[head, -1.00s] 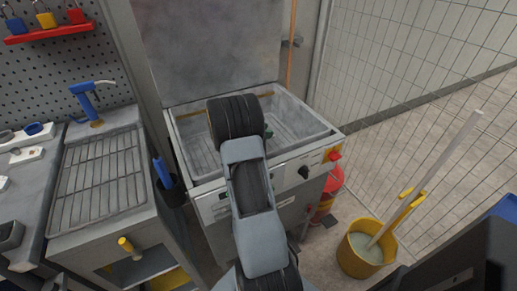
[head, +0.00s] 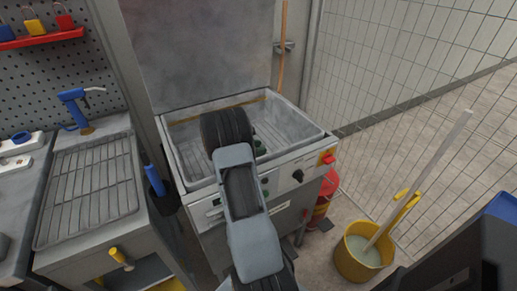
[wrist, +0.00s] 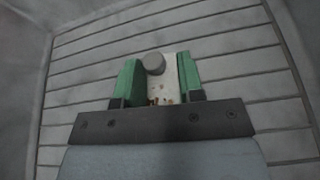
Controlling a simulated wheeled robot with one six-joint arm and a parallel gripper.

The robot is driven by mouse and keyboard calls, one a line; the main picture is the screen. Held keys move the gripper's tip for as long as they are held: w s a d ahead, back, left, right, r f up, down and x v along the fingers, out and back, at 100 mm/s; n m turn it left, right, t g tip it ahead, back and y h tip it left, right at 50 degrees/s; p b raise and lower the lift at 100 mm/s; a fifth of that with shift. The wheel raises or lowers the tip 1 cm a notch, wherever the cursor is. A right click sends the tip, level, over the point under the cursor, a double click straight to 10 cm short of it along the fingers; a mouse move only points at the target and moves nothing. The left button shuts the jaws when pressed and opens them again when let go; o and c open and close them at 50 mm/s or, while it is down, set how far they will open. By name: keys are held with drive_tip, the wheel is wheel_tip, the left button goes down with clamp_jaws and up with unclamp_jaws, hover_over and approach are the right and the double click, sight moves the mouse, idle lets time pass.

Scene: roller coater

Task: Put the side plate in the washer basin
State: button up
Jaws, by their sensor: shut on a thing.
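The washer basin (head: 312,135) is a grey open tank with a slatted floor and a raised lid, in the middle of the head view. My gripper (wrist: 158,82) has green fingers and is over the basin. It is shut on the side plate (wrist: 168,70), a pale, stained piece with a round grey knob. The basin's slatted floor (wrist: 225,62) fills the background of the wrist view. My arm hides the plate in the head view, where only a bit of green finger (head: 262,149) shows. I cannot tell how high the plate is above the slats.
A ribbed drain tray (head: 90,185) on a bench stands at the left. A yellow bucket (head: 350,262) with a pole is on the floor at the right, near a mesh fence (head: 420,90). A red and yellow container (head: 325,195) stands beside the washer.

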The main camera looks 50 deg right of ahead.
drive_tip(key=o, duration=1.1)
drive_tip(key=shift+f, duration=0.1)
drive_tip(key=shift+w+a+r, duration=0.1)
drive_tip(key=shift+r, duration=0.15)
drive_tip(key=shift+p+v, duration=0.4)
drive_tip(key=shift+v, duration=3.2)
drive_tip(key=shift+a, duration=0.1)
drive_tip(key=s+a+r+m+t+y+p, duration=0.3)
drive_tip(key=a+r, duration=0.5)
drive_tip(key=a, duration=0.3)
drive_tip(key=s+a+r+m+t+y+p, duration=0.2)
drive_tip(key=s+a+r+m+y+p, duration=0.3)
drive_tip(key=a+r, duration=0.3)
drive_tip(key=s+a+r+m+t+y+p, duration=0.3)
drive_tip(key=a+r, duration=0.4)
drive_tip(key=a, duration=0.8)
drive_tip(key=shift+s+r+m+t+y+p, duration=0.3)
drive_tip(key=shift+s+r+m+y+p, duration=0.15)
drive_tip(key=shift+m+y+p, duration=0.5)
